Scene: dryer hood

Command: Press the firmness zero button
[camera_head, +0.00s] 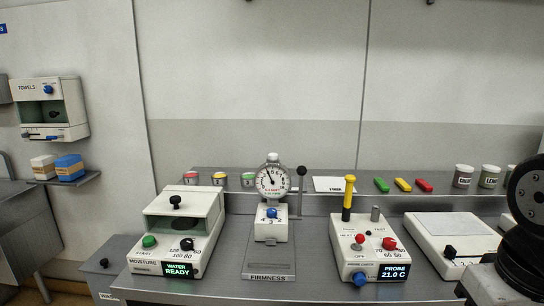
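The firmness tester (268,262) stands on the bench in the middle of the head view, with FIRMNESS written along its base front. Its round dial (272,180) faces me, with a dark needle pointing to the upper left and small red lettering. A small pale cap (272,157) sits on top of the dial. A blue knob (271,213) is on the white block below, with numbers around it. No label legible here marks which part is the zero button. My gripper is not in view, and nothing touches the tester.
A dark lever with a ball top (301,171) stands right beside the dial. The moisture unit (178,232) is to the left and the probe unit (372,245) to the right. A shelf (330,204) with colored jars and bars runs behind. Black parts of my arm fill the right edge.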

